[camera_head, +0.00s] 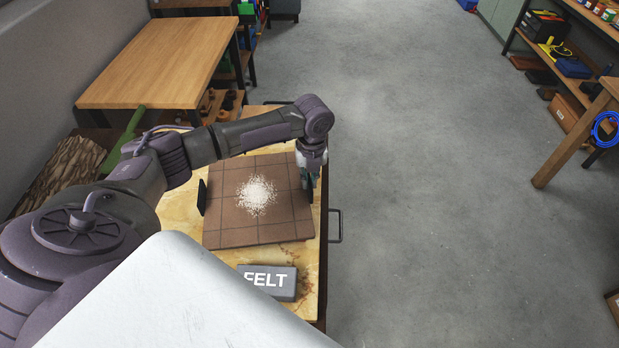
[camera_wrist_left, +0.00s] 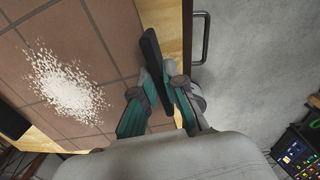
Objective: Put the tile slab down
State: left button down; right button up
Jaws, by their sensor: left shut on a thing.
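The tile slab (camera_head: 228,232) is a brown square with a grid of darker lines, over the light wooden tabletop (camera_head: 312,262). A heap of white granules (camera_head: 257,195) lies near its middle. A black upright handle (camera_head: 202,197) stands at its left edge. My left gripper (camera_head: 309,184) is at the slab's right edge. In the left wrist view its teal fingers (camera_wrist_left: 157,88) are shut on a black handle (camera_wrist_left: 151,52) at that edge. The slab looks level; I cannot tell whether it touches the tabletop. My right gripper is not in view.
A grey block marked FELT (camera_head: 268,282) lies on the tabletop just in front of the slab. A metal side handle (camera_head: 336,226) sticks out at the right. Another wooden table (camera_head: 160,65) stands behind left. The grey floor to the right is open.

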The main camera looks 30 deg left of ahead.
pick_arm(q)
jog(key=shift+f, duration=0.2)
jog(key=c, duration=1.2)
grip_release()
jog(key=shift+c, duration=0.2)
notch_tip(320, 180, up, 12)
jog(key=shift+w+d+r+b, duration=0.15)
jog(key=shift+d+r+b, duration=0.05)
jog(key=shift+b, duration=0.25)
